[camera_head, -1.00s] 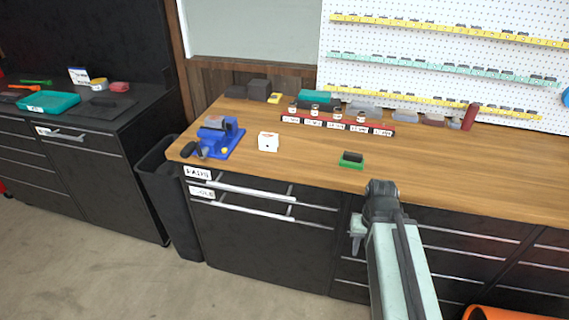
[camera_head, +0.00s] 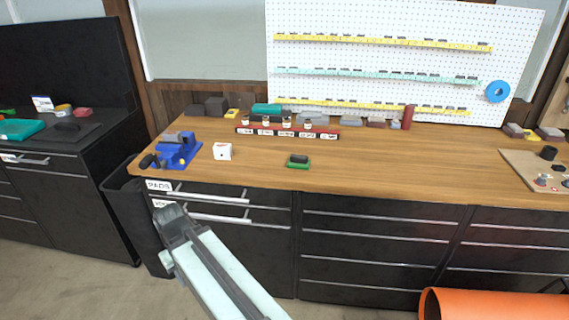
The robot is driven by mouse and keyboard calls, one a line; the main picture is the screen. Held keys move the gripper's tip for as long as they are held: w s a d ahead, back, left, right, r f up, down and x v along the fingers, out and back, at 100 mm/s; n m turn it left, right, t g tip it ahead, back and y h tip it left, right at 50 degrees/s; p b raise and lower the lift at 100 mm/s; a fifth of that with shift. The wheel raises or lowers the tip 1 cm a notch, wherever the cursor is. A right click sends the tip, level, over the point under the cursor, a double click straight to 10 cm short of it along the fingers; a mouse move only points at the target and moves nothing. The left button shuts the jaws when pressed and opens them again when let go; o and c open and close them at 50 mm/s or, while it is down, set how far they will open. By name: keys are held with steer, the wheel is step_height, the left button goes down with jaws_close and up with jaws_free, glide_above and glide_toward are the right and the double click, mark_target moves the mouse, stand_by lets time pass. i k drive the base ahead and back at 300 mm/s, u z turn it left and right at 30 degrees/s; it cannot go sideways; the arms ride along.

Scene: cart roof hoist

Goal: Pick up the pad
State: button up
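A small block with a black top and a green base (camera_head: 298,161) lies on the wooden bench top, near its front edge. It may be the pad, but I cannot tell for sure. The upper left drawer bears a label that reads PADS (camera_head: 158,185); the drawer is shut and its inside is hidden. My arm rises from the bottom of the view to the front of the left drawers. Part of my gripper (camera_head: 166,258) shows at its far end, below the bench edge and apart from the block. Its fingers are mostly hidden, so its opening cannot be told.
A blue vise (camera_head: 180,152) and a white box (camera_head: 222,152) stand on the left of the bench (camera_head: 400,164). A red rack (camera_head: 288,132) holds several small jars. A dark bin (camera_head: 140,225) stands left of the drawers. An orange cylinder (camera_head: 490,303) lies at lower right.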

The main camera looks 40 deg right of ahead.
mark_target(301, 162)
steer(key=u, duration=0.1)
steer(key=i, duration=1)
steer(key=z, duration=0.1)
